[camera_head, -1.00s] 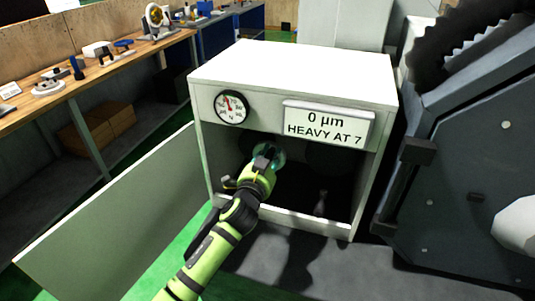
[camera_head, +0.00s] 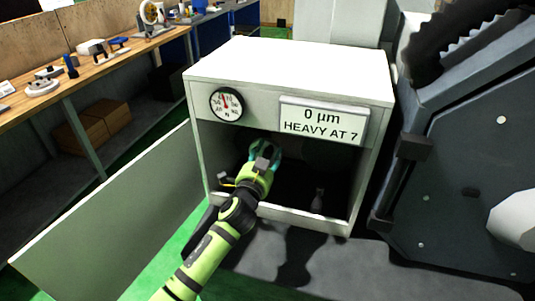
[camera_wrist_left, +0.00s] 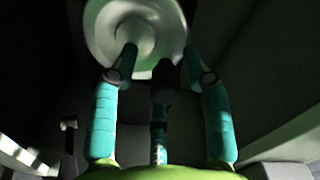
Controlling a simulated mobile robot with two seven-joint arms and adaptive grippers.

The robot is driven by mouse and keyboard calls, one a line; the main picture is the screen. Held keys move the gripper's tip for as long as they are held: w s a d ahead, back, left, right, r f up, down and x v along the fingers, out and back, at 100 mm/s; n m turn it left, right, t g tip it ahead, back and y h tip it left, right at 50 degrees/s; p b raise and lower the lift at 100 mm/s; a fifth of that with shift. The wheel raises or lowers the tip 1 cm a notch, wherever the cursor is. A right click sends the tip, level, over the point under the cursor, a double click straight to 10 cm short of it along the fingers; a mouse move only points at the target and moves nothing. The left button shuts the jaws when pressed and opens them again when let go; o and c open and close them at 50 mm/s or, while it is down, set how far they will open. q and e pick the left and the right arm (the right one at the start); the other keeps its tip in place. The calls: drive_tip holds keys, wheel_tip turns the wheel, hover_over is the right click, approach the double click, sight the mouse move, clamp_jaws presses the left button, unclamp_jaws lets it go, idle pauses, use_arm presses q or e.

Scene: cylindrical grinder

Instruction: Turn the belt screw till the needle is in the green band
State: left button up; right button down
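My left gripper (camera_head: 264,150) reaches inside the open cabinet (camera_head: 290,62). Its teal fingers are spread apart in the left wrist view (camera_wrist_left: 160,62), with a gap between their tips. A pale round disc (camera_wrist_left: 122,28), like a pulley or knob, lies just past the tips, which overlap its lower edge. Whether they touch it I cannot tell. The belt screw cannot be made out with certainty. The round gauge (camera_head: 226,105) on the cabinet's front has its needle pointing roughly upward. Its green band is too small to make out. My right gripper is not in view.
A sign (camera_head: 322,120) reads "0 µm HEAVY AT 7". The cabinet door (camera_head: 110,210) hangs open at the left. A workbench (camera_head: 95,72) with tools stands further left. A large dark machine (camera_head: 460,180) stands close at the right. The cabinet's inside is dark.

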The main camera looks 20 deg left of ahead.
use_arm(q)
drive_tip(key=s, duration=1.2)
drive_tip(key=shift+a, duration=0.2)
idle(1.8)
